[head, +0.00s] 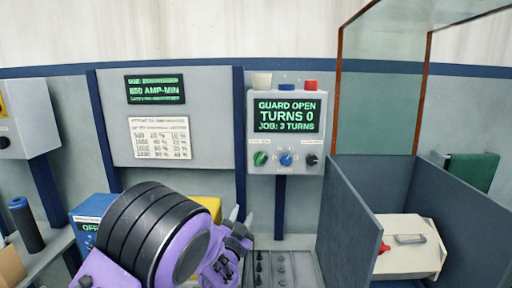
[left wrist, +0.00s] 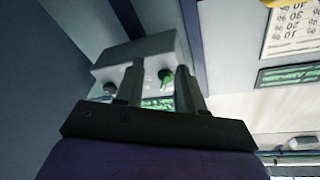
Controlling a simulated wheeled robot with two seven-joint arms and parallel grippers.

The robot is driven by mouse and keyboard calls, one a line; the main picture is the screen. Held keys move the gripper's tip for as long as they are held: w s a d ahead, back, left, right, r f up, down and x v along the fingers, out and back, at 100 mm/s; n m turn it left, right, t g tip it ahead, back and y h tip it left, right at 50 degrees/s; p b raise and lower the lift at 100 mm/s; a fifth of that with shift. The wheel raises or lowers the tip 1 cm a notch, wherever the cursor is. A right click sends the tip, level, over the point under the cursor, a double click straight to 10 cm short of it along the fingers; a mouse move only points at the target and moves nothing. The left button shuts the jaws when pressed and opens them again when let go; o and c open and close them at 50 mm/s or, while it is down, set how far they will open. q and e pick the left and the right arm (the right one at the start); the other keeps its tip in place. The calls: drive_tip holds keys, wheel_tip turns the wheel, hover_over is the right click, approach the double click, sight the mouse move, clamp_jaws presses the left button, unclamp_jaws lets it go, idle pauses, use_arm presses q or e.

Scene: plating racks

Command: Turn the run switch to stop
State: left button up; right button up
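The grey control box (head: 285,140) stands on a post at centre, its screen reading GUARD OPEN, TURNS 0, JOB: 3 TURNS. Below the screen are a green knob (head: 261,158), a blue knob (head: 286,159) and a black knob (head: 311,159); their labels are too small to read, so I cannot tell which is the run switch. My left gripper (head: 241,216) is below and left of the box, apart from it. In the left wrist view the gripper (left wrist: 160,80) is open and empty, with the green knob (left wrist: 165,76) seen beyond, between its fingers. My right gripper is out of view.
A panel with a screen (head: 155,89) and a paper chart (head: 160,138) is left of the box. A clear guard with an orange frame (head: 338,80) rises above a grey-walled bay (head: 352,215) at right. A blue box (head: 90,215) stands at lower left.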

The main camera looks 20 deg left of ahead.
use_arm(q)
drive_tip(key=m+t+p, duration=0.1)
drive_tip(key=m+t, duration=0.1)
approach(258, 162)
drive_tip(key=shift+h, duration=0.3)
drive_tip(key=p+x, duration=0.4)
drive_tip(key=x, duration=0.4)
drive_tip(key=shift+w+a+r+p, duration=0.1)
drive_tip(key=shift+w+r+p, duration=0.15)
drive_tip(key=shift+p, duration=0.05)
drive_tip(key=shift+w, duration=0.1)
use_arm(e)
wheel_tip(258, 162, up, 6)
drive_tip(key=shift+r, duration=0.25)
use_arm(q)
clamp_jaws()
